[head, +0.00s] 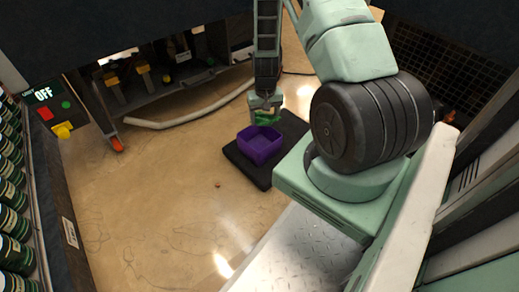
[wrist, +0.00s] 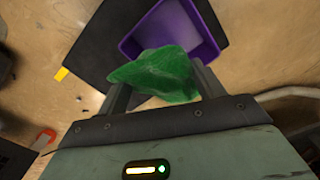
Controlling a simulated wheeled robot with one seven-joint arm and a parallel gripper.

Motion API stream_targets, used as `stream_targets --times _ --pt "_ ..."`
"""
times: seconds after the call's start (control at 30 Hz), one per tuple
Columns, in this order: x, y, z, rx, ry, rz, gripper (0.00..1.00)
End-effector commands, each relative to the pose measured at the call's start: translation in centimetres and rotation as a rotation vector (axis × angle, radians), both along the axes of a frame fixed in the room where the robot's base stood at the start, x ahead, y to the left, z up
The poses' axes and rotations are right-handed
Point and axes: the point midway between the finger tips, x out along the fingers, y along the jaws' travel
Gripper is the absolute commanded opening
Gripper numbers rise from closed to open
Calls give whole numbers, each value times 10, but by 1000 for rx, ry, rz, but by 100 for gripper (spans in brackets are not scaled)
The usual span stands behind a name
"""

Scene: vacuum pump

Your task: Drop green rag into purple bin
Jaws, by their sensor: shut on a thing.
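The green rag (wrist: 158,75) is crumpled between the two fingers of my gripper (wrist: 160,85), which is shut on it. In the head view the rag (head: 267,116) hangs at the tip of my gripper (head: 265,104), at the far edge of the purple bin. The purple bin (head: 260,146) is an open box standing upright on a black mat. In the wrist view the bin (wrist: 215,22) lies just beyond the rag, which overlaps its near edge in the picture. I see no rag inside the bin. The height of the rag above the bin is hard to tell.
The black mat (head: 240,164) lies on the tan floor (head: 150,190). A pale hose (head: 185,119) curves along the floor at the back left. A panel reading OFF (head: 45,95) and shelves of green-labelled jars (head: 12,195) stand at the left.

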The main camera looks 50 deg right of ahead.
Motion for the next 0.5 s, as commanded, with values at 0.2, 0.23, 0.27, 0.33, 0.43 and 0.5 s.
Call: stream_targets --times 0.2,0.23,0.27,0.33,0.43,0.5 --pt "0 0 -19 0 0 -1 50" --pt "0 0 -20 0 0 -1 50" --pt "0 0 -19 0 0 -1 50" --pt "0 0 -19 0 0 -1 50" --pt "0 0 -18 0 0 -1 50" --pt "0 0 -18 0 0 -1 79"
